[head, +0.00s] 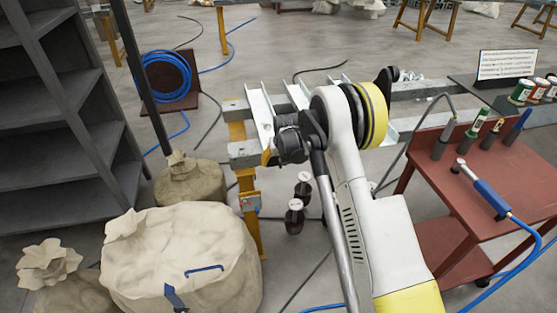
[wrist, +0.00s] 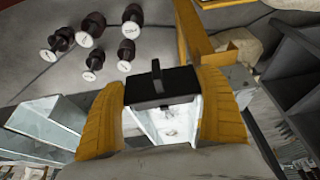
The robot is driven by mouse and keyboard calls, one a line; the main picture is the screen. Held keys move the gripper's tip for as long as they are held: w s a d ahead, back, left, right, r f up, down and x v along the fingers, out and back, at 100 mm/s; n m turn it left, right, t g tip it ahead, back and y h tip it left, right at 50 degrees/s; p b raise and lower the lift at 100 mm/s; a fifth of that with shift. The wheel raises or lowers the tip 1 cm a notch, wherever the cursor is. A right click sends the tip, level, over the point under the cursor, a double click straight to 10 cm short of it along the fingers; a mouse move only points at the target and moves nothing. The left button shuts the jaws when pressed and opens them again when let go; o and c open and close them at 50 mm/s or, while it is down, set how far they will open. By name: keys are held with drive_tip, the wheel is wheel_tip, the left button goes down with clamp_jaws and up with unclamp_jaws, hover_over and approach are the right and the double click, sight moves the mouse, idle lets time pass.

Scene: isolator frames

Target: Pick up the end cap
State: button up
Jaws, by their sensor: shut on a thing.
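The end cap (wrist: 158,88) is a black block with a small upright tab, seen in the wrist view. It sits between the two yellow fingers of my gripper (wrist: 163,80), which is shut on it. A pale steel channel (wrist: 165,122) shows right below the cap in that view; I cannot tell whether the cap still touches it. In the head view my gripper (head: 269,157) is at the near ends of the steel channels, and my arm and wrist hide the end cap there.
Steel channels (head: 262,113) lie across a trestle with a yellow leg (head: 247,205). Dark isolators with white faces (wrist: 97,24) are on the floor beside it. Large sacks (head: 185,255) stand at front left, grey shelves (head: 75,130) at left. A red tool cart (head: 450,180) is at right.

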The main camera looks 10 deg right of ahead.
drive_tip(key=shift+s+r, duration=0.35)
drive_tip(key=shift+r, duration=0.05)
drive_tip(key=shift+s+r+p, duration=0.95)
drive_tip(key=shift+s+r, duration=0.95)
drive_tip(key=shift+s, duration=2.4)
drive_tip(key=shift+s+r+p, duration=0.95)
drive_tip(key=shift+s+r, duration=0.9)
drive_tip(key=shift+s, duration=2.45)
wheel_tip(320, 180, up, 7)
drive_tip(key=p, duration=0.4)
